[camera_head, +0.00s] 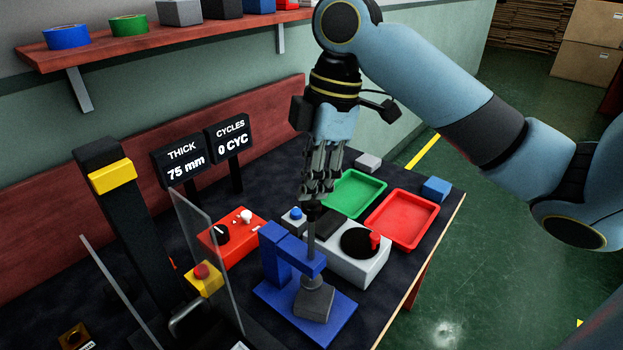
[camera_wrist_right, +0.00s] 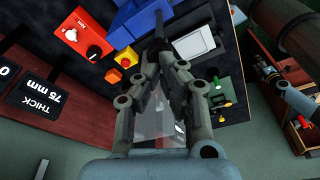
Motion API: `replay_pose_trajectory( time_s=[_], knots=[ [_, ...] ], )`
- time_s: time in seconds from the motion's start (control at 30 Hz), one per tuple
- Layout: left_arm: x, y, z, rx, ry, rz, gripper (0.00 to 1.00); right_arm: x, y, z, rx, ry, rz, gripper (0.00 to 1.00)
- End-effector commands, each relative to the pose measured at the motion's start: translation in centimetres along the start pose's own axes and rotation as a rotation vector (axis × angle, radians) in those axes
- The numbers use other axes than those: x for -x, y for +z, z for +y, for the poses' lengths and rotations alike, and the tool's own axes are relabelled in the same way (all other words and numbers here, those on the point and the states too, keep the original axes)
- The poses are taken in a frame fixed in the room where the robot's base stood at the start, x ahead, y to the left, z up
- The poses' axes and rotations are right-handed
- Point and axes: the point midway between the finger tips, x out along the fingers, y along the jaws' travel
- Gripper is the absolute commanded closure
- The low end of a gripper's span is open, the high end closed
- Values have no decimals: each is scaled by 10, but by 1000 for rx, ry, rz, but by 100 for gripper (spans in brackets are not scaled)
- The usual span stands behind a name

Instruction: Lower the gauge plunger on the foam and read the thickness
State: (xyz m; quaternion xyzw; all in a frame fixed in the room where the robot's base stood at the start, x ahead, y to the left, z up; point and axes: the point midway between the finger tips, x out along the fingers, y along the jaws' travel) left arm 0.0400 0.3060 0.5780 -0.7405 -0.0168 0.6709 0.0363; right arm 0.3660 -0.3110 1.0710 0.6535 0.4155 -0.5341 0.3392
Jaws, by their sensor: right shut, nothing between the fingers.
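The blue gauge stand (camera_head: 278,255) stands on the dark bench with a thin grey plunger rod (camera_head: 311,238) passing through its arm. The grey foam block (camera_head: 314,300) lies on the blue base under the rod, and a round foot at the rod's lower end appears on or very close to its top. My right gripper (camera_head: 312,195) points down, shut, with its fingertips at the rod's dark top; contact is unclear. In the right wrist view its fingertips (camera_wrist_right: 166,55) lie near the blue stand (camera_wrist_right: 138,18). The THICK display (camera_head: 182,163) reads 75 mm. My left gripper is out of view.
The CYCLES display (camera_head: 232,142) reads 0 CYC. A red control box (camera_head: 232,238), a grey box with a black dial (camera_head: 352,268), a green tray (camera_head: 352,196) and a red tray (camera_head: 402,218) crowd around the stand. Clear panels (camera_head: 200,250) rise at the left.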

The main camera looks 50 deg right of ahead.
Motion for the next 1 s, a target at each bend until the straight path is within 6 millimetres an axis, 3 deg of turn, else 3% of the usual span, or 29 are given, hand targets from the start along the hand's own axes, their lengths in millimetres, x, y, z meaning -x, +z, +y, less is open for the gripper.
replay_pose_trajectory(
  time_s=[1.0],
  knots=[
    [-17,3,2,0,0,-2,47,-31,6,0,0,0,0,100]
  ],
)
